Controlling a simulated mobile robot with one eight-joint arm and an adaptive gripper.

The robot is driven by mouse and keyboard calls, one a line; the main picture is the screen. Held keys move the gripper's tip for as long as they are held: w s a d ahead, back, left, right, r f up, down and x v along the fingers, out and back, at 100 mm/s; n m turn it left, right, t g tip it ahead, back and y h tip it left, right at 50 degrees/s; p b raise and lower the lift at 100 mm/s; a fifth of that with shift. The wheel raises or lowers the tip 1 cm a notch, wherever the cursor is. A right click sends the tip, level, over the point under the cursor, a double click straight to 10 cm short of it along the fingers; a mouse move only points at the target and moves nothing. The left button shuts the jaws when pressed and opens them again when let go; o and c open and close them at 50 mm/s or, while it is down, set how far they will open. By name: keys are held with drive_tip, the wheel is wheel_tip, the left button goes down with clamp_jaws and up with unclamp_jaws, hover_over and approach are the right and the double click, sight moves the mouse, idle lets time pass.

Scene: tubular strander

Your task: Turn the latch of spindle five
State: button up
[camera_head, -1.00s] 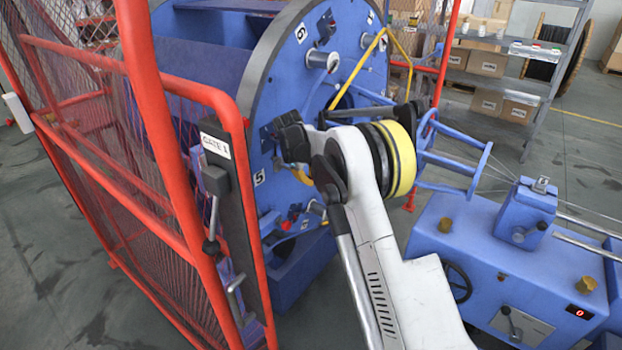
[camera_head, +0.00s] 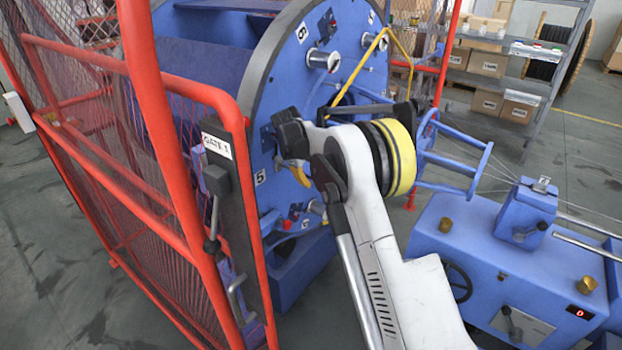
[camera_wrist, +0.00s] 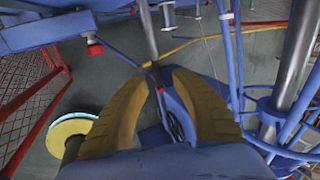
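The blue rotor disc (camera_head: 345,85) carries a number 5 plate (camera_head: 260,178) at its left side, beside my arm. A dark latch-like part (camera_head: 267,138) sits above that plate, partly covered by my arm, so its position cannot be read. In the wrist view, the two yellow-brown fingers of my gripper (camera_wrist: 164,72) have a gap between their tips. A metal rod (camera_wrist: 147,30) comes down to near the tips; whether they touch it is unclear. A small red part shows between the fingers. One finger shows in the head view (camera_head: 301,177), with the tips hidden.
A red mesh guard with the gate 1 post (camera_head: 217,146) stands close on the left. A yellow bar (camera_head: 358,68) crosses the disc's face. Another red-tipped part (camera_head: 288,223) is low on the disc. The blue machine bench (camera_head: 480,245) stands at right.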

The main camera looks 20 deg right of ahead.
drive_tip(key=v, duration=1.1)
drive_tip(key=shift+s+r, duration=0.1)
drive_tip(key=shift+r, duration=0.15)
drive_tip(key=s+r+n+t+y+b, duration=0.1)
drive_tip(key=s+r+n, duration=0.2)
drive_tip(key=s+n, duration=0.3)
drive_tip(key=s+a+r+n, duration=0.1)
drive_tip(key=s+r+n, duration=0.2)
drive_tip(key=s, duration=0.4)
drive_tip(key=s+r+n+t+y+b, duration=0.1)
drive_tip(key=s+r+n, duration=0.2)
drive_tip(key=s+n, duration=0.3)
drive_tip(key=s+a+f+n+t, duration=0.1)
drive_tip(key=s+f+n, duration=0.2)
drive_tip(key=s, duration=0.4)
drive_tip(key=s+f+n+y+b, duration=0.1)
drive_tip(key=s+f+n, duration=0.2)
drive_tip(key=s+n, duration=0.3)
drive_tip(key=s+a+f+n+t+b, duration=0.1)
drive_tip(key=s+f+n, duration=0.2)
drive_tip(key=s, duration=0.7)
drive_tip(key=shift+s+a+f+n+t+y, duration=0.2)
drive_tip(key=shift+a+n+t+y, duration=0.15)
drive_tip(key=shift+n, duration=0.55)
